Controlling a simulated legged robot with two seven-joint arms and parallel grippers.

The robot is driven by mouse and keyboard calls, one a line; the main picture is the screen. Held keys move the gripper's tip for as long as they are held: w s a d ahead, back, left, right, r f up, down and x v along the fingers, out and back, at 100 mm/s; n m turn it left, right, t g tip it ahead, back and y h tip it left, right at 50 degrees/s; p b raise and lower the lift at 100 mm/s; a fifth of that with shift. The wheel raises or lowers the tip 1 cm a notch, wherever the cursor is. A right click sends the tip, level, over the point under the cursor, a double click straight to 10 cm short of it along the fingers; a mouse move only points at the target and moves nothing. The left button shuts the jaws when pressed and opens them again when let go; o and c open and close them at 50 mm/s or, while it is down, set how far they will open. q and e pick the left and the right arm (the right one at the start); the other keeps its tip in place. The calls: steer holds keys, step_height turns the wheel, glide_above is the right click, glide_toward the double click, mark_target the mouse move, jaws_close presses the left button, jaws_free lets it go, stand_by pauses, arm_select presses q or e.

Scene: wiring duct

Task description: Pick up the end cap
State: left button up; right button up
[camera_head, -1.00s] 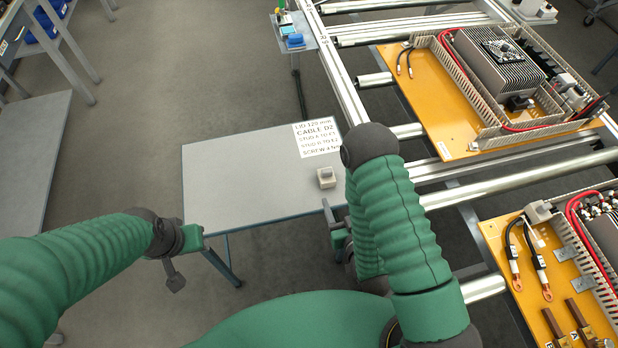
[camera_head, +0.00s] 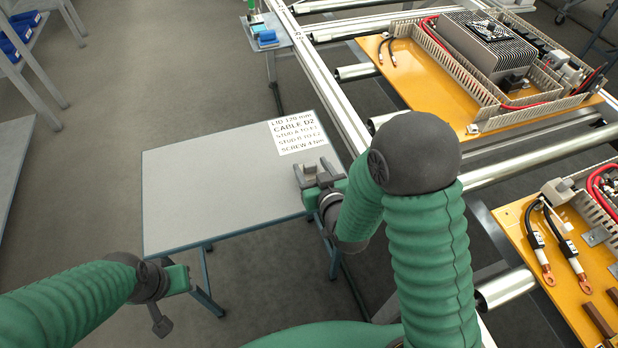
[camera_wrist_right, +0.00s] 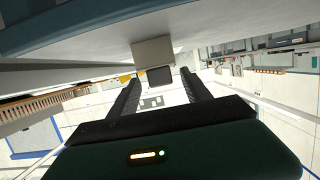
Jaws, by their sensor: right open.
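The end cap is a small light grey block (camera_head: 309,172) near the right edge of the grey table (camera_head: 215,190). In the head view it is mostly hidden by my right gripper (camera_head: 314,171), which is at it. In the right wrist view the end cap (camera_wrist_right: 153,49) sits just ahead of and between the two dark fingers of the right gripper (camera_wrist_right: 160,78). The fingers are open, with a gap on the right side. My left gripper (camera_head: 172,290) hangs before the table's front left, away from the end cap; its jaws are unclear.
A white printed label (camera_head: 297,132) lies at the table's back right corner. Metal rails (camera_head: 520,178) carry orange panels (camera_head: 430,85) with wiring ducts on the right. The table's left and middle are clear.

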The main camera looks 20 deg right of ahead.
mark_target(309, 163)
steer(key=x, duration=0.4)
steer(key=shift+w, duration=0.3)
steer(key=shift+s, duration=0.1)
jaws_close()
